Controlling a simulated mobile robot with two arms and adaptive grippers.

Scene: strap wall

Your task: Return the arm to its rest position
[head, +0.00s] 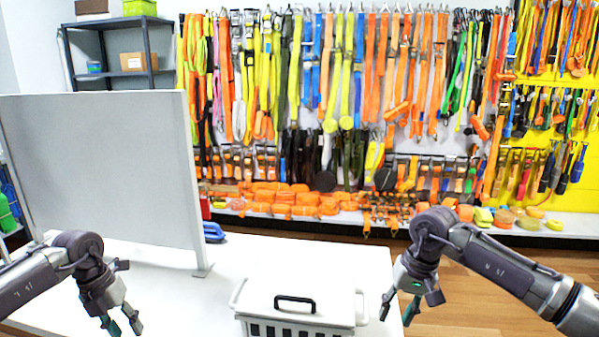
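My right gripper (399,307) hangs at the right edge of the white table, to the right of a white lidded basket. Its fingers point down and stand apart, with nothing seen between them. My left gripper (124,325) is low at the left, over the table in front of the grey panel. Its fingertips point down and are apart, with nothing seen between them. Both arms come in from the lower corners of the head view.
The white basket (262,303) with a black lid handle (295,303) stands at the table's front. A grey panel (110,170) stands upright on the white table (340,258), with a blue object (213,231) beside it. Straps hang on the back wall. Wooden floor lies right.

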